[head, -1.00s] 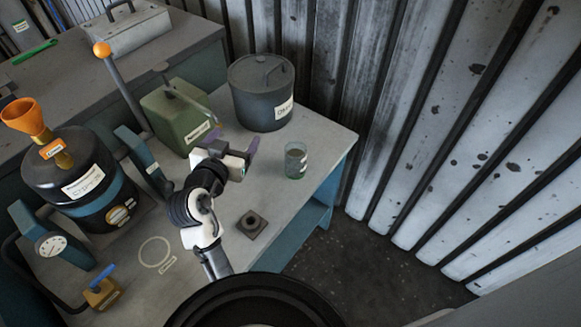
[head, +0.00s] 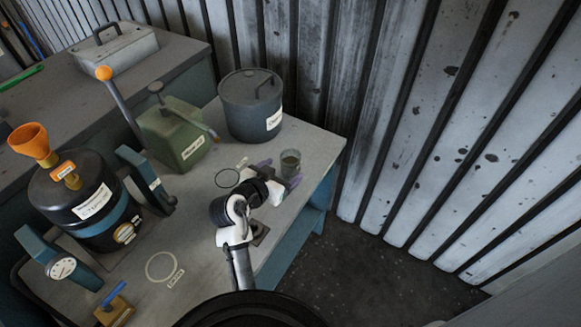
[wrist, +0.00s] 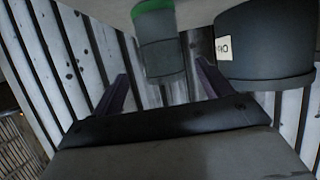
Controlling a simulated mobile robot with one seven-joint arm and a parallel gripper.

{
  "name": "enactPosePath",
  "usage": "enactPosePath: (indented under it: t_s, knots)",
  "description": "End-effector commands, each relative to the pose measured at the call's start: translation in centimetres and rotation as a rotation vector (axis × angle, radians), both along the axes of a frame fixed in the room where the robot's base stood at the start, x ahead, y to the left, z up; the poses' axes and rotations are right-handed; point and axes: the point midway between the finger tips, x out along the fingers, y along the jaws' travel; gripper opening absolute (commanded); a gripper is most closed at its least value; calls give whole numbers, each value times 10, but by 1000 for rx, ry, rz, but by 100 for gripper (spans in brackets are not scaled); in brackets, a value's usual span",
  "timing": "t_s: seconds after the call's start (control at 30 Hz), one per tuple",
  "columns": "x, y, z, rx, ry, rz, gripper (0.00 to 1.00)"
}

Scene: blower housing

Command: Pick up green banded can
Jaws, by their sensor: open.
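The green banded can (head: 290,163) stands upright near the right edge of the grey bench, looking dull grey-green in the head view. In the wrist view the can (wrist: 162,50) shows a bright green band at one end and a grey body. My gripper (head: 280,173) is open, with its purple fingers close to the can on its near side. In the wrist view the can lines up with the gap between the fingertips (wrist: 162,80). I cannot tell how far it reaches between them. Neither finger visibly grips it.
A dark lidded pot (head: 251,105) stands behind the can to the left and also shows in the wrist view (wrist: 262,45). A green box with a lever (head: 178,132) and a black tank with an orange funnel (head: 85,200) are further left. A corrugated wall (head: 400,110) rises behind.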

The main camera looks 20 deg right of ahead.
Motion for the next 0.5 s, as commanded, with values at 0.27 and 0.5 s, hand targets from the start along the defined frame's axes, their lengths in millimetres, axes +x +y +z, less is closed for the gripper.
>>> enactPosePath:
  t_s: [0.27, 0.5]
  knots:
    - [12, -15, -9, 0, 2, -3, 78]
    - [32, -35, -27, 0, 1, -2, 78]
